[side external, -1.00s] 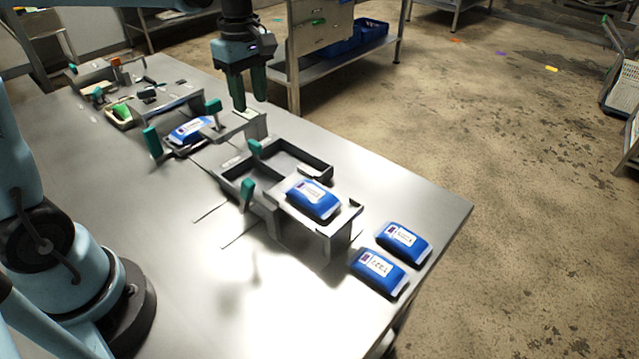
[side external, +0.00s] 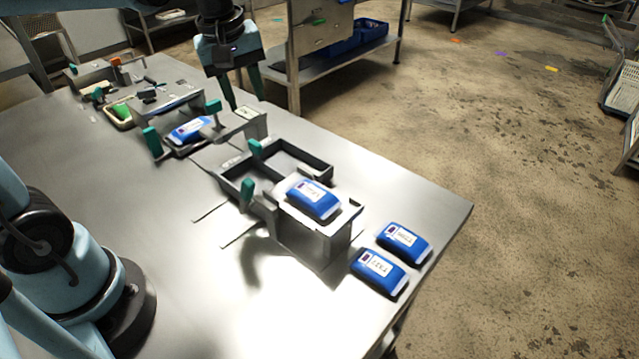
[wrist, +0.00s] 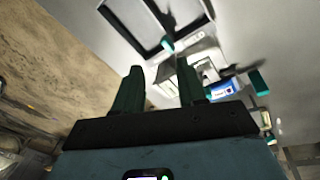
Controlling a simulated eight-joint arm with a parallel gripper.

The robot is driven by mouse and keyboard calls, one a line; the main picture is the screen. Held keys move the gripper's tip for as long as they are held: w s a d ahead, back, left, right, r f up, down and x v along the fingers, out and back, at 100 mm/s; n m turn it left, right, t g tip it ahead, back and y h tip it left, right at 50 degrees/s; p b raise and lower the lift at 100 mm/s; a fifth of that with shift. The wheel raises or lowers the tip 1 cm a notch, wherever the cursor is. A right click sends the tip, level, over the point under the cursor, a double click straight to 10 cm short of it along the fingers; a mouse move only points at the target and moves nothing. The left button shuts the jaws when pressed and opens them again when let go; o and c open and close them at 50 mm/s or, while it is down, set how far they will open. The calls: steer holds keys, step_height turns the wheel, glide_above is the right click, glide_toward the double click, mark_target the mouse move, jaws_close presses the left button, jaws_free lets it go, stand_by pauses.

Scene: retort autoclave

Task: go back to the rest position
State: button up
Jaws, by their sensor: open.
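My gripper (side external: 244,90) hangs open and empty in the air above the far edge of the table, at the upper middle of the side view. Its two green fingers (wrist: 158,90) stand apart with nothing between them in the wrist view. Below and left of it, a blue pouch (side external: 190,130) lies in a fixture between green-handled posts. It also shows in the wrist view (wrist: 222,90).
A grey open frame (side external: 318,172) with green handles lies mid-table. A blue pouch (side external: 314,199) rests on a raised stand beside it. Two more pouches (side external: 403,242) (side external: 378,271) lie near the right table edge. A shelf unit (side external: 318,88) stands behind the table.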

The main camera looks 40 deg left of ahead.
steer(key=s+d+f+m+t, duration=0.4)
steer(key=s+m, duration=0.3)
steer(key=m, duration=0.5)
steer(key=shift+d+f+m+t, duration=0.3)
steer(key=shift+d+f+t, duration=0.1)
steer(key=shift+t, duration=0.1)
